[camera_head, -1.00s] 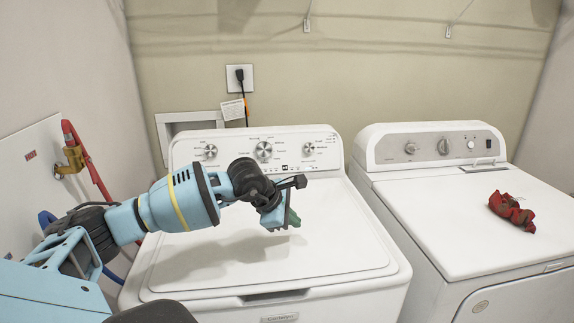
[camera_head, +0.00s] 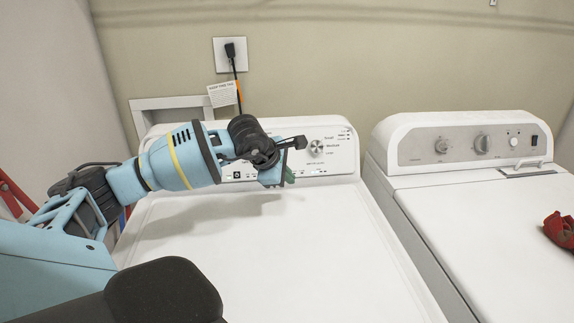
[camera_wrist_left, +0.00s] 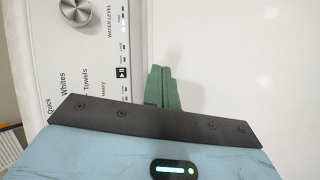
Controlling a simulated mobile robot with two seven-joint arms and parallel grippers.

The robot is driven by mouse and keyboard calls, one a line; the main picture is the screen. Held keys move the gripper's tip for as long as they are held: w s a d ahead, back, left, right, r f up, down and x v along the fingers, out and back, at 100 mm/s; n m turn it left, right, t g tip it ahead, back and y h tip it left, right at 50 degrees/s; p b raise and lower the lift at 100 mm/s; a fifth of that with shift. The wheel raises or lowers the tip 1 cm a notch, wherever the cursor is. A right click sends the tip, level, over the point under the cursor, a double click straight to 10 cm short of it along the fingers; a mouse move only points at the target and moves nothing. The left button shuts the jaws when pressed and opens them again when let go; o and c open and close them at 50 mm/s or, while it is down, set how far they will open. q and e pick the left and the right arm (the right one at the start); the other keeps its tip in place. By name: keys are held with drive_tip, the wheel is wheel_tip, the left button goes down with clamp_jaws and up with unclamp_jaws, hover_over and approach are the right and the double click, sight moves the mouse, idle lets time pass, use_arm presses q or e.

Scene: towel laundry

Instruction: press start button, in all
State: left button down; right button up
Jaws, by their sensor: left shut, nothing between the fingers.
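The white washer (camera_head: 310,255) fills the middle of the head view, with its control panel (camera_head: 338,164) at the back. In the left wrist view, a small black start button with a play/pause mark (camera_wrist_left: 121,72) sits on the panel, left of my green fingertips. My left gripper (camera_head: 288,173) is shut and empty, in front of the panel's lower part; its fingertips also show in the left wrist view (camera_wrist_left: 164,84). The gripper and wrist hide that part of the panel in the head view, including the start button. Contact cannot be told. My right gripper is not in view.
A second white machine (camera_head: 480,220) stands to the right, with a red cloth (camera_head: 560,229) on top at the picture's edge. A cord with a tag (camera_head: 222,94) hangs from a wall outlet (camera_head: 229,53) behind the washer. The washer's lid is clear.

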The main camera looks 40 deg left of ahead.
use_arm(q)
drive_tip(key=shift+w+a, duration=0.1)
drive_tip(key=shift+w, duration=0.05)
drive_tip(key=shift+r, duration=0.1)
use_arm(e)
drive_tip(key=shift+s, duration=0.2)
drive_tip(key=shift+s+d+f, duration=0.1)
use_arm(q)
drive_tip(key=shift+w+a+f, duration=0.25)
drive_tip(key=shift+a+f, duration=0.05)
drive_tip(key=shift+f, duration=0.05)
drive_tip(key=w+a+f+b, duration=0.2)
drive_tip(key=w+a+b, duration=0.1)
drive_tip(key=a, duration=0.1)
drive_tip(key=shift+w+a+f, duration=0.1)
drive_tip(key=shift+w+f, duration=0.05)
drive_tip(key=shift+f, duration=0.25)
drive_tip(key=shift+w+a+f, duration=0.2)
drive_tip(key=shift+w+a, duration=0.3)
drive_tip(key=shift+a, duration=0.1)
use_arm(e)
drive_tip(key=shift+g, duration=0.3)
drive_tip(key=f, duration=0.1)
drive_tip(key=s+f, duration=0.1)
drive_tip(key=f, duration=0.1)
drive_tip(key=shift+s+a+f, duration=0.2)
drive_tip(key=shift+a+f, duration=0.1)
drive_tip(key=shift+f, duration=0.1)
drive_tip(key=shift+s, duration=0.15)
